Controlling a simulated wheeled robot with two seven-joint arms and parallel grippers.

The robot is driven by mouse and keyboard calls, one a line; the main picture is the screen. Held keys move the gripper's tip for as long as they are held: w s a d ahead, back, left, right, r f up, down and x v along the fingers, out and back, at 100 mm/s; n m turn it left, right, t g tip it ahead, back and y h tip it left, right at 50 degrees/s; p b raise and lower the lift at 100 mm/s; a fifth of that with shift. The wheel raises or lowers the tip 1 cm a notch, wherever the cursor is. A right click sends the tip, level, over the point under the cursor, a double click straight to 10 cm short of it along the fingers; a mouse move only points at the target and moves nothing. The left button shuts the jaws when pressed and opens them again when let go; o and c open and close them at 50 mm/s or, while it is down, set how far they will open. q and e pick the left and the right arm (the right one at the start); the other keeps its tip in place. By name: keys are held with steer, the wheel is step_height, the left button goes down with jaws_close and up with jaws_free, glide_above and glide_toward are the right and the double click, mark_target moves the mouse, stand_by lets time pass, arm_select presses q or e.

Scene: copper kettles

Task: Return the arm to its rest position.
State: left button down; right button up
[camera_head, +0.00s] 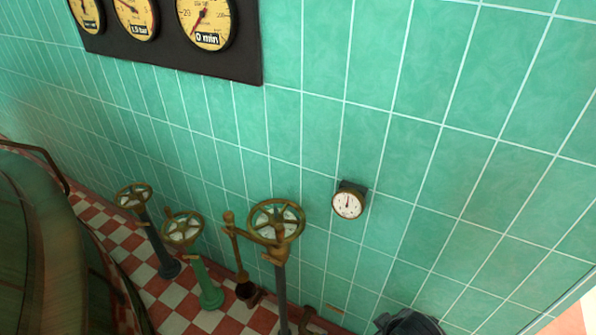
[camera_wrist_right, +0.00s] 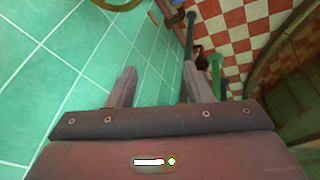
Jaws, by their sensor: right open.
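My right gripper (camera_wrist_right: 157,82) is open in the right wrist view. Its two grey fingers stand apart with nothing between them, in front of the green tiled wall. A dark part at the bottom edge of the head view (camera_head: 408,323) looks like part of my right arm; most of it is out of frame. My left gripper is in neither view.
A valve with a brass handwheel (camera_head: 277,222) stands by the wall, with two smaller handwheels (camera_head: 182,228) (camera_head: 134,196) to its left. A small gauge (camera_head: 348,201) is on the wall. A copper kettle (camera_head: 35,250) fills the left. Checkered floor (camera_head: 175,298) shows between.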

steer(key=s+a+r+m+g, duration=0.15)
steer(key=s+r+m, duration=0.3)
steer(key=r, duration=0.65)
steer(key=s+f+g+b, duration=0.1)
steer(key=s+f+b, duration=0.2)
steer(key=f, duration=3.1)
steer(key=s+d+f, duration=0.1)
steer(key=s+f, duration=0.8)
steer(key=s+d+f+g+b, duration=0.1)
steer(key=s+d+f, duration=0.1)
steer(key=s+f, duration=0.8)
steer(key=shift+s+d, duration=0.2)
steer(key=shift+d, duration=0.1)
